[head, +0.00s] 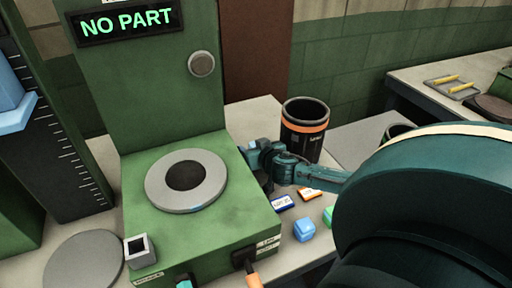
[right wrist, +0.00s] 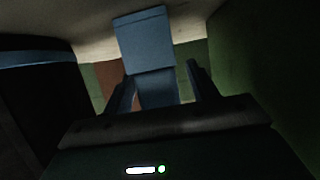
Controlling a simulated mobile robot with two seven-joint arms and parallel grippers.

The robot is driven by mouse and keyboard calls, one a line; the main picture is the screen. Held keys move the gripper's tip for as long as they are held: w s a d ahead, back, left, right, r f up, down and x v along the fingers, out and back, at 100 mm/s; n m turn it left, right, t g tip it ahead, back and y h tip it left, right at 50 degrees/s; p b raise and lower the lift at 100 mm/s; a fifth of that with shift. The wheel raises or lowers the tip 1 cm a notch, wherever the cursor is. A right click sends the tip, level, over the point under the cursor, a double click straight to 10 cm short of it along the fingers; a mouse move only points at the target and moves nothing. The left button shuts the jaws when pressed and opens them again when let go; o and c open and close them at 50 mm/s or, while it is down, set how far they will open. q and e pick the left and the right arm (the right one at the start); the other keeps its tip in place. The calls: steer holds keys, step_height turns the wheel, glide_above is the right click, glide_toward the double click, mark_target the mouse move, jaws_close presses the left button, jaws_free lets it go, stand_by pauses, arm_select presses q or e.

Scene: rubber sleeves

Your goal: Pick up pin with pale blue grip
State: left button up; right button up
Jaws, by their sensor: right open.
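My right gripper (head: 262,160) is at the right side of the green press-like machine (head: 215,238), near its top edge. In the right wrist view the gripper (right wrist: 160,88) is open, with one dark finger on each side of a pale blue grip (right wrist: 143,42). The grip stands out ahead of the jaws, its lower part between the fingers; I cannot tell whether they touch it. The pin's shaft is hidden. In the head view the gripper mostly covers this spot. My left gripper is not in view.
A black bin with an orange band (head: 304,132) stands close behind the gripper. A blue cube (head: 303,230) and small labelled tags (head: 282,203) lie on the table. Orange (head: 253,279) and teal (head: 184,284) handles show at the machine's front. A sign reads NO PART (head: 126,23).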

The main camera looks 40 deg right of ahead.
steer(key=shift+w+f, duration=0.1)
steer(key=shift+w, duration=0.05)
steer(key=shift+c, duration=0.4)
steer(key=c, duration=1)
step_height(320, 180, up, 18)
